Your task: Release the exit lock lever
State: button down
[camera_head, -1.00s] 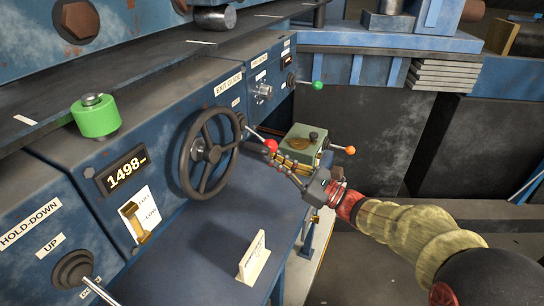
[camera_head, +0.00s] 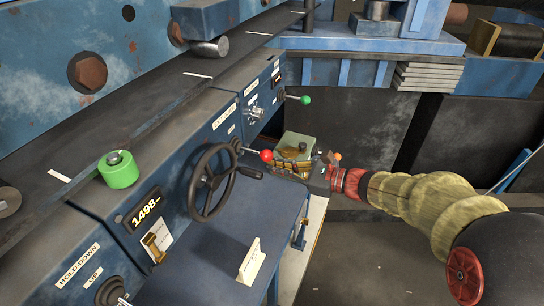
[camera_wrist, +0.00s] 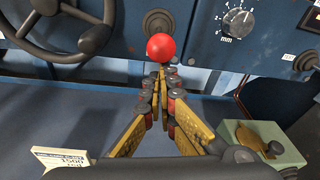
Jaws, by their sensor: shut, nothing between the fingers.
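A lever with a red ball knob (camera_head: 267,155) sticks out from the blue console, just right of the black handwheel. I cannot read a label that names it as the exit lock lever. In the wrist view the red knob (camera_wrist: 161,47) is straight ahead, covering part of its round black mount. My gripper (camera_head: 277,166) is shut and empty, with its fingertips right by the knob. In the wrist view the fingertips (camera_wrist: 161,74) meet just below the knob. I cannot tell whether they touch it. The lever's shaft is mostly hidden in the wrist view.
The black handwheel (camera_head: 213,182) stands left of the lever. A green-knobbed lever (camera_head: 305,100) is farther back. A small white sign (camera_head: 251,261) stands on the blue shelf.

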notch_tip(320, 180, up, 6)
jog(key=g+h+p, duration=0.1)
jog(key=h+p, duration=0.3)
jog(key=p, duration=0.6)
jog(key=shift+s+d+p, duration=0.1)
jog(key=shift+d+p, duration=0.05)
jog(key=shift+p, duration=0.25)
jog(key=shift+r, duration=0.2)
jog(key=b, duration=0.2)
send_near(270, 151)
jog(key=d+f, duration=0.2)
jog(key=shift+d+f, duration=0.1)
jog(key=shift+d, duration=0.25)
